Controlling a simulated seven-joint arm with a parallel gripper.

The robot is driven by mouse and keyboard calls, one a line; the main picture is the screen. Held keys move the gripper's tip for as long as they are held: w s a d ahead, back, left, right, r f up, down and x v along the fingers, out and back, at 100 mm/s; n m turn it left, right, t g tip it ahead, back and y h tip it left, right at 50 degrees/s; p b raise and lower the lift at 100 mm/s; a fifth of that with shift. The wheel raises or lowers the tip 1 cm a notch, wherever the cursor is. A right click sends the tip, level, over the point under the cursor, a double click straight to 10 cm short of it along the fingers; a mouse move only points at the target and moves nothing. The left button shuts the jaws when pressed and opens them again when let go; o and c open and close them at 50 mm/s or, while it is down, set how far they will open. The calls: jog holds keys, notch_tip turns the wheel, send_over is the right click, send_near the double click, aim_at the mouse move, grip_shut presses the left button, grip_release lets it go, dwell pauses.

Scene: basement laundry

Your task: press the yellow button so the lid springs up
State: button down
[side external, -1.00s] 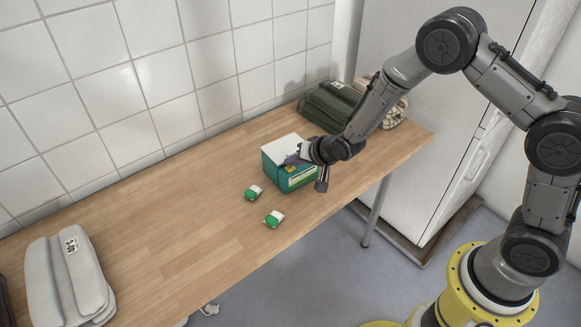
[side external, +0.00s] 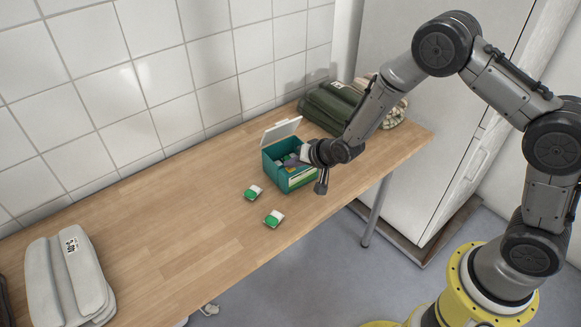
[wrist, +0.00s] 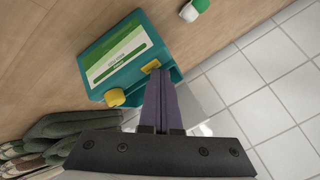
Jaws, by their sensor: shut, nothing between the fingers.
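The teal box (side external: 280,178) stands on the table with its white lid (side external: 281,130) tilted up at the back. Small items show inside, too small to name. In the wrist view the box (wrist: 97,62) shows a white and green label and two yellow parts: a rounded one (wrist: 115,97) and a flatter one (wrist: 150,66). I cannot tell which is the button. My gripper (wrist: 160,76) is shut and empty, its purple fingertips right by the flatter yellow part; contact is unclear. In the side view my gripper (side external: 296,161) is at the box's right side.
Two small green and white objects (side external: 254,192) (side external: 273,218) lie in front of the box. Folded dark green cloth (side external: 328,108) lies behind it, near the tiled wall. A grey folded stack (side external: 68,278) sits at the far left. The table's middle is clear.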

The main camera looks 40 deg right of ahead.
jog(key=shift+r, duration=0.8)
jog(key=shift+r, duration=2.5)
